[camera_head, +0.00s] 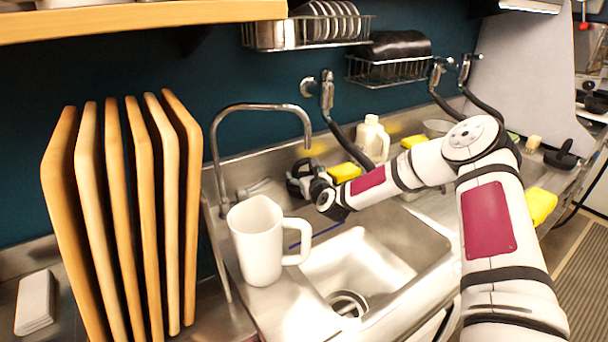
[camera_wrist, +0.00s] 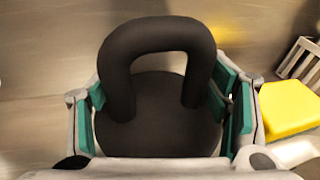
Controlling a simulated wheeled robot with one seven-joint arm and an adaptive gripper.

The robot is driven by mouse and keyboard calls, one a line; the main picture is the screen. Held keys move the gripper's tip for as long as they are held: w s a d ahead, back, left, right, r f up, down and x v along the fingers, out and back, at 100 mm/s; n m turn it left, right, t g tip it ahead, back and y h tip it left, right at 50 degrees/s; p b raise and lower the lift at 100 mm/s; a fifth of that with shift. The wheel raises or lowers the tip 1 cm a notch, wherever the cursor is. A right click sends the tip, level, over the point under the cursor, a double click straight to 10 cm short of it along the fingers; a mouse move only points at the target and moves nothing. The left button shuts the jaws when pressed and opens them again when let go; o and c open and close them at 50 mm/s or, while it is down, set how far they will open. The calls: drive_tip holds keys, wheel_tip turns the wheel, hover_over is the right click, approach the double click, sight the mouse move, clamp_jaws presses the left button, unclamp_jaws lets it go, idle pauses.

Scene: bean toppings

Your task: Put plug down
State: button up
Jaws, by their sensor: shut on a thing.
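The plug (camera_wrist: 160,112) is black, with a round body and a thick loop handle, and fills the middle of the wrist view. My gripper (camera_wrist: 166,95) has its teal-padded fingers on both sides of the plug and is shut on it. In the head view my gripper (camera_head: 301,180) is over the back edge of the sink, near the faucet. There the plug cannot be clearly told from the dark gripper. The steel sink basin (camera_head: 395,240) is empty in front, with its round drain (camera_head: 347,303) at the bottom.
A white pitcher (camera_head: 258,245) stands left of the basin. The faucet (camera_head: 218,150) arches behind it. A yellow sponge (camera_wrist: 288,108) lies right of my gripper in the wrist view. A white bottle (camera_head: 372,138) stands behind my arm. Wooden boards (camera_head: 125,215) stand at left.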

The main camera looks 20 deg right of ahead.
drive_tip(key=o, duration=1.4)
drive_tip(key=shift+f, duration=0.25)
drive_tip(key=a+p+v, duration=0.1)
drive_tip(key=v, duration=1.1)
drive_tip(key=s+a+r+n+g+y, duration=0.2)
drive_tip(key=s+a+n+g, duration=0.15)
drive_tip(key=n, duration=0.65)
drive_tip(key=s+d+r+n+g+h, duration=0.1)
drive_tip(key=s+r+n+g+h, duration=0.15)
drive_tip(key=s+r+n, duration=0.75)
drive_tip(key=s+r+n+g+h, duration=0.25)
drive_tip(key=s+r+n, duration=0.45)
drive_tip(key=s, duration=0.5)
drive_tip(key=s+r+n, duration=0.1)
drive_tip(key=s+n, duration=0.1)
drive_tip(key=s, duration=0.4)
drive_tip(key=s+r+n+g+y, duration=0.1)
drive_tip(key=s+n, duration=0.2)
drive_tip(key=s, duration=0.2)
drive_tip(key=s+r+n+g, duration=0.1)
drive_tip(key=s+n, duration=0.1)
drive_tip(key=s, duration=0.4)
drive_tip(key=shift+s+r+y, duration=0.2)
drive_tip(key=shift+s+y, duration=0.15)
drive_tip(key=shift+y, duration=0.05)
